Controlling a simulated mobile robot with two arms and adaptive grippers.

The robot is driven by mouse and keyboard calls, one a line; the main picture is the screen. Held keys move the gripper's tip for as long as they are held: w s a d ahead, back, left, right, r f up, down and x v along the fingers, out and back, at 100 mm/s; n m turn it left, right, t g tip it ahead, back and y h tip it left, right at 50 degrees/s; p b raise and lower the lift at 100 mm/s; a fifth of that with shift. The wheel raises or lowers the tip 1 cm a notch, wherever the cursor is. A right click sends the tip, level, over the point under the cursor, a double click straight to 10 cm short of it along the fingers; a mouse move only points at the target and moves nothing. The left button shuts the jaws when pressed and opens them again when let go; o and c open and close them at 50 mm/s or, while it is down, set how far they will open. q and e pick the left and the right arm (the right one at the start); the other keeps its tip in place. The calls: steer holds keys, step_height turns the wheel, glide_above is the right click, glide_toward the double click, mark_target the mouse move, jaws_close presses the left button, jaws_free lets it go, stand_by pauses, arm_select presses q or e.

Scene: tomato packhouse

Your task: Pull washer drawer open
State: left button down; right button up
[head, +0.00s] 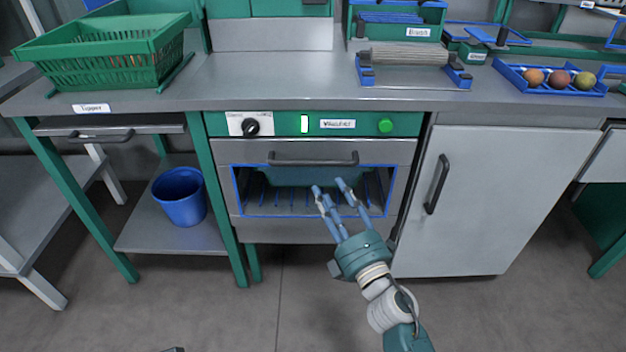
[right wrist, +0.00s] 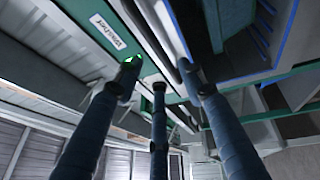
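The washer (head: 290,124) has a green panel with a knob, a lit strip, a "Washer" label and a round green button. Below is its silver drawer front (head: 235,153) with a dark bar handle (head: 313,160), and it looks flush with the body. Under the handle, a blue-framed opening shows a teal basket and rack. My right gripper (head: 331,188) is open and empty, its fingers spread in front of this opening, just below the handle's right part. In the right wrist view the fingers (right wrist: 160,78) reach toward the washer label (right wrist: 108,33); contact cannot be told. My left gripper is not in view.
A grey counter (head: 270,85) above carries a green crate (head: 100,60), a roller stand (head: 410,55) and a blue tray of tomatoes (head: 520,82). A blue bucket (head: 180,200) sits on a low shelf at left. A white cabinet door (head: 490,200) adjoins at right. Floor in front is clear.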

mark_target(314, 165)
steer(key=x, duration=1.1)
steer(key=shift+s+r+b, duration=0.1)
steer(key=shift+b, duration=0.25)
steer(key=shift+c, duration=0.2)
jaws_close()
